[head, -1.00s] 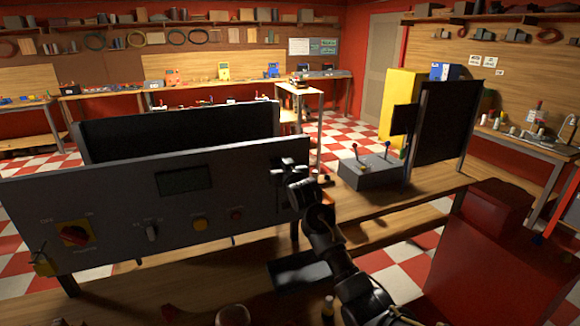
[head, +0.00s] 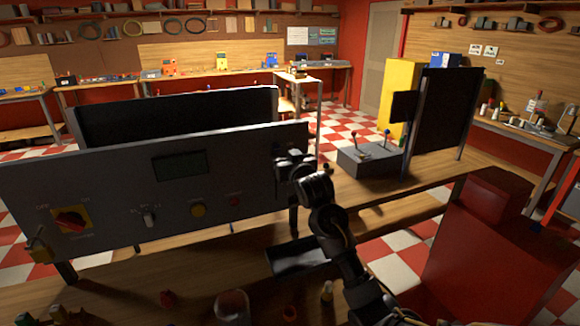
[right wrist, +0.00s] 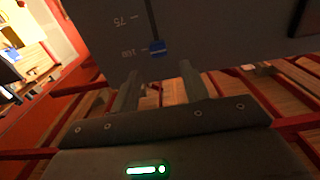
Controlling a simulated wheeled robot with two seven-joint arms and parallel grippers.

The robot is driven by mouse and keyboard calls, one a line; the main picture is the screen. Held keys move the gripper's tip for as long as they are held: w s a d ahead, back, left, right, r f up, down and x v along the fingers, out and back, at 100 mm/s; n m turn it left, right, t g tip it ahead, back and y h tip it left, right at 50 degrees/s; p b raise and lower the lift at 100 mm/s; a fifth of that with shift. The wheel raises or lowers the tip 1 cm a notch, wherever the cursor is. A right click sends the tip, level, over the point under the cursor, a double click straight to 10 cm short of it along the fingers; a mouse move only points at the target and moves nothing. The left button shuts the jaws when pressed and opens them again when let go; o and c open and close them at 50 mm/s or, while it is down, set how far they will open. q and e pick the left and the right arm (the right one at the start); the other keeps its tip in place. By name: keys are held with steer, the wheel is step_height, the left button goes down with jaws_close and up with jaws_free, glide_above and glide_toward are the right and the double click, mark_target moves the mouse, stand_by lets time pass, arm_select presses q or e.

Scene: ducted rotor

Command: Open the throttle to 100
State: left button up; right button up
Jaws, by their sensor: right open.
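The knob stands level with the mark that reads 100, at the slot's end; the 75 mark is farther along. My right gripper (right wrist: 158,88) is open, with its two fingers apart just short of the knob and nothing visible between them. In the head view, my right gripper (head: 287,163) is at the right end of the control panel (head: 110,185) and covers the throttle there. My left gripper is not in view.
A grey lever box (head: 368,160) stands behind on the right. A red cabinet (head: 480,250) is at the right front.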

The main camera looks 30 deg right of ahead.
steer(key=s, duration=0.2)
steer(key=s+b, duration=0.1)
steer(key=s, duration=0.1)
steer(key=shift+s+a, duration=0.2)
steer(key=shift+s, duration=0.2)
